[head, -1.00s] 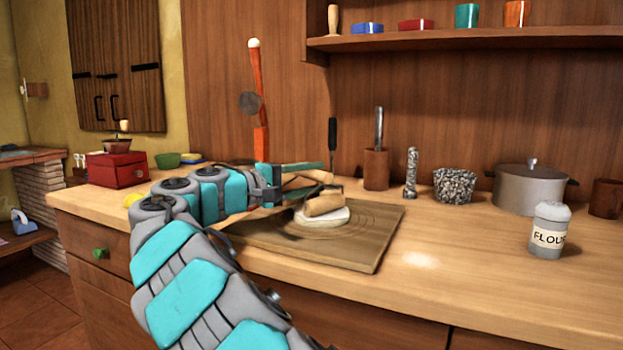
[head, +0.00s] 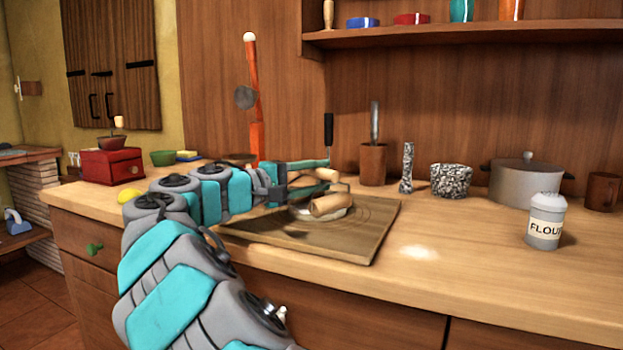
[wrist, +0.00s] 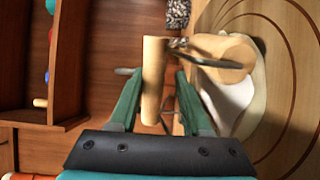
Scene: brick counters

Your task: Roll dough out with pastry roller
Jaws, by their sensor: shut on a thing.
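The pastry roller has a wooden cylinder (head: 331,205) and a smaller wooden piece (wrist: 153,80) joined by a thin metal frame. My gripper (head: 322,176) is shut on the smaller piece, which sits between the green fingers in the wrist view (wrist: 155,98). The larger cylinder also shows in the wrist view (wrist: 222,58), lying over the pale dough (wrist: 232,105). In the head view the dough (head: 340,214) is a low white disc, partly hidden by the roller. It lies on a wooden board (head: 365,245) with ring markings.
A flour shaker (head: 545,225), pot (head: 525,185), speckled bowl (head: 451,181), speckled cylinder (head: 407,168) and wooden holder (head: 373,165) stand right of and behind the board. A red box (head: 112,166) stands left.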

